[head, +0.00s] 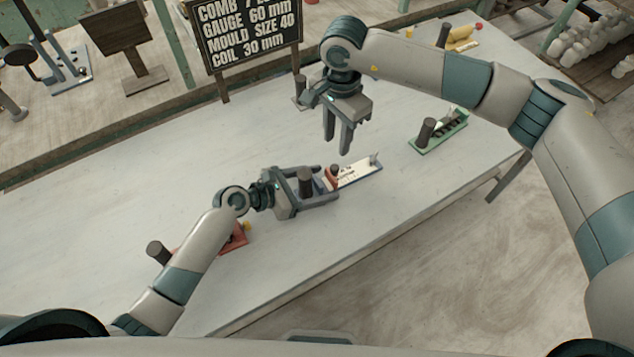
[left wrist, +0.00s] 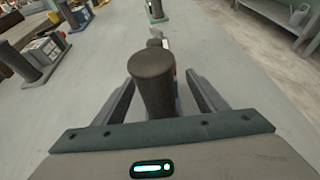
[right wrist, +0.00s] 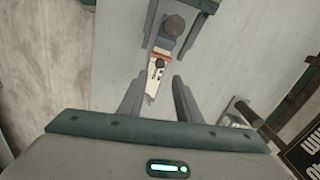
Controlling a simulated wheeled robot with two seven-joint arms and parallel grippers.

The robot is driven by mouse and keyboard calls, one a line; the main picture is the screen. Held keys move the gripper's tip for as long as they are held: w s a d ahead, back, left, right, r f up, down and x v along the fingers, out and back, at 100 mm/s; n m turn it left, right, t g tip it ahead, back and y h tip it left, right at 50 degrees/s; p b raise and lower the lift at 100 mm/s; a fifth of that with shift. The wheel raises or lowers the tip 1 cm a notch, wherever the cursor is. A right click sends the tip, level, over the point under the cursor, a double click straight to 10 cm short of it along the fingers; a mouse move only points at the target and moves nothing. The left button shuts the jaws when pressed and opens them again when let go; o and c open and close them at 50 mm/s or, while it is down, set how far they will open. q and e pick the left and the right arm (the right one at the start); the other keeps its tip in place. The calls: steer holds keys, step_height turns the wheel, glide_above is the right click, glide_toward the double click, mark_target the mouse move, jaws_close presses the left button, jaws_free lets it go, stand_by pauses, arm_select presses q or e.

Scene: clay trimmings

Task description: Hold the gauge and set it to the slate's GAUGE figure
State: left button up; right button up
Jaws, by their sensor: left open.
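The slate (head: 250,35) stands at the back of the table; its GAUGE line reads 60 mm. The gauge (head: 362,172) lies on the table, with a blue base, pale scale, red slider (head: 331,178) and upright dark post (head: 305,181). The slider and scale (right wrist: 155,78) also show in the right wrist view. My left gripper (head: 322,186) is open, its fingers either side of the post (left wrist: 152,80), with gaps showing. My right gripper (head: 338,142) is open and empty, pointing down above the table behind the gauge. The slider's reading is too small to tell.
A green tool (head: 440,134) with a dark post stands to the right. A yellow-roller tool (head: 462,42) is at the far right. A red tool (head: 236,240) sits near my left arm. Another dark post (head: 299,88) stands near the slate.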

mark_target(335, 166)
arm_select(q)
steer(key=c, duration=1.5)
arm_select(e)
steer(key=shift+o, duration=0.7)
step_height(335, 166, up, 2)
steer(key=n, duration=0.7)
steer(key=shift+w, duration=0.1)
steer(key=shift+f, duration=0.1)
step_height(335, 166, down, 12)
steer(key=shift+r, duration=0.15)
